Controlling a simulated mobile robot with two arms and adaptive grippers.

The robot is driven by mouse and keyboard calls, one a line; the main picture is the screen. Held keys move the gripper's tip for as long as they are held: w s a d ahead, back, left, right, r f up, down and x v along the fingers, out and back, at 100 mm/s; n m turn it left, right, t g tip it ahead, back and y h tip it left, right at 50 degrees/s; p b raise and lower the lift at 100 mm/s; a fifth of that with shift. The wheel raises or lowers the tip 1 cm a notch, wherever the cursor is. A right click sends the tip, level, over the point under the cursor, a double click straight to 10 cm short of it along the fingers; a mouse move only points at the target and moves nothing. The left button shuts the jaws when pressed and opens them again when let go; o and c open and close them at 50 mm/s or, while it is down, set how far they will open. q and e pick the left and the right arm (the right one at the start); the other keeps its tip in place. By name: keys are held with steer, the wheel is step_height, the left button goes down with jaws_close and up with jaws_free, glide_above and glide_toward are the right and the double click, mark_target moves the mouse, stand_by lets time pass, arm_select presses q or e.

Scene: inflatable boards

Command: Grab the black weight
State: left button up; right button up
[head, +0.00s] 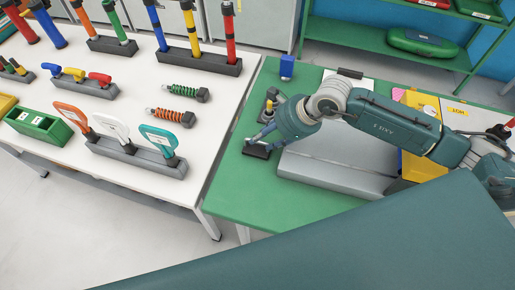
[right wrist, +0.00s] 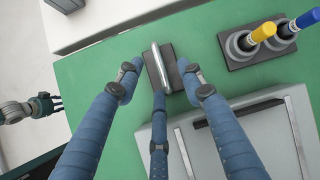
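The black weight (right wrist: 151,76) is a dark rectangular block with a silver bar handle on top. It lies on the green tabletop, and in the head view (head: 257,152) it is partly covered by my right gripper (head: 261,138). In the right wrist view, the fingers of my right gripper (right wrist: 160,80) are spread, one on each side of the block and one at its near end. The gripper is open, and I cannot tell whether any finger touches the block. What seems to be my left gripper (right wrist: 45,106) shows small at the left edge of the right wrist view.
A dark holder with yellow and blue handled tools (right wrist: 255,42) stands right of the weight. A grey case (head: 330,165) lies beneath my right arm. A white table (head: 150,70) with several tool racks stands to the left.

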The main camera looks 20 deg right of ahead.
mark_target(260, 143)
steer(key=b+x, duration=0.1)
steer(key=x, duration=0.1)
steer(key=shift+a+f, duration=0.2)
steer(key=shift+f, duration=0.15)
steer(key=shift+w+a+f, duration=0.15)
steer(key=shift+c, duration=0.8)
steer(key=c, duration=0.8)
jaws_close()
arm_select(q)
steer(key=shift+w+d+f, duration=0.35)
steer(key=shift+w+f, duration=0.2)
steer(key=shift+w, duration=0.1)
steer(key=shift+w, duration=0.1)
